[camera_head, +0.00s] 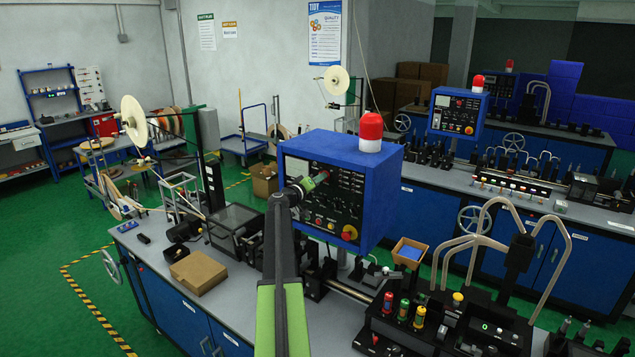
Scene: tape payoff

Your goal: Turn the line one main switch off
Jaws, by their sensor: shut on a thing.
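The near blue control box (378,192) stands above the near bench, with a red beacon (371,128) on top. Its dark front panel (352,197) carries several small knobs and buttons, and a red button on yellow (349,232) low on the right. My green and black arm reaches up from the bottom of the picture to the panel's upper left. My gripper (318,181) is at the panel face and shut on a switch there, which looks to be the main switch. The jaws mostly hide that switch, and its setting cannot be read.
A second blue control box (457,112) stands over the far bench. On the near bench are a cardboard box (198,272), bent pale tubes (546,255) and a row of coloured-top units (403,310). Green floor lies open at the left.

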